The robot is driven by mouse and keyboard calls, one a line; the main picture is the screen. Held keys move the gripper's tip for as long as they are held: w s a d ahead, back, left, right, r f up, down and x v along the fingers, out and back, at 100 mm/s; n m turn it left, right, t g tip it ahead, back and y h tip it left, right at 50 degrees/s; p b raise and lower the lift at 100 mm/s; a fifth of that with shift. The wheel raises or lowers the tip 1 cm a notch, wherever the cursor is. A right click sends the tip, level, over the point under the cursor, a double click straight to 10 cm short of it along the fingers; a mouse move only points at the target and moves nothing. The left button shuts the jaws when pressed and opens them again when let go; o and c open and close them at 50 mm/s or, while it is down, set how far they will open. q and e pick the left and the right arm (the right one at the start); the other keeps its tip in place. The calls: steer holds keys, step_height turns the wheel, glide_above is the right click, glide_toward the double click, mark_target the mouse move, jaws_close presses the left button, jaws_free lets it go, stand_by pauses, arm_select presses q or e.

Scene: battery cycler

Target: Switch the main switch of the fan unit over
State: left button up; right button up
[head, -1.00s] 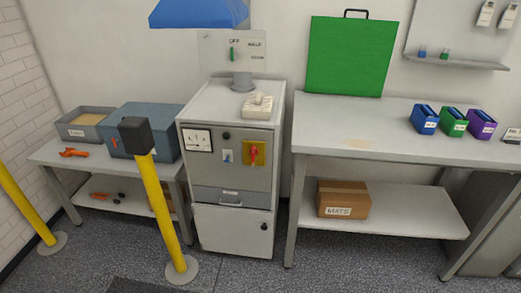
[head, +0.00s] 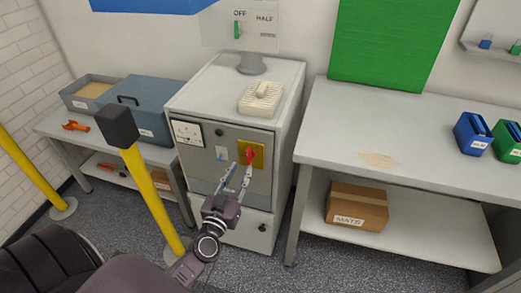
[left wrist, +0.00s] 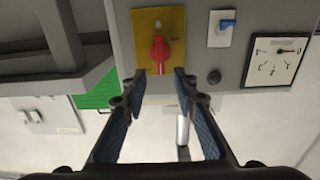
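A red rotary handle (head: 250,157) sits on a yellow plate (head: 260,150) on the front of the grey cabinet (head: 232,133). In the left wrist view the red handle (left wrist: 160,53) shows just ahead of and between the fingertips. My left gripper (head: 241,164) is open and empty in front of the panel; it also shows in the left wrist view (left wrist: 160,76). I cannot tell whether a finger touches the handle. A green lever (head: 237,30) is on the wall panel marked OFF and HALF. No label shows which switch belongs to the fan unit. My right gripper is out of view.
A small blue switch (head: 221,154) and a dial gauge (head: 187,133) are left of the red handle. A yellow post (head: 150,195) with a black top stands left of my arm. A workbench (head: 400,140) stands right of the cabinet.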

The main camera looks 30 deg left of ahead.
mark_target(247, 156)
arm_select(q)
steer(key=x, duration=0.7)
steer(key=shift+w, duration=0.1)
jaws_close()
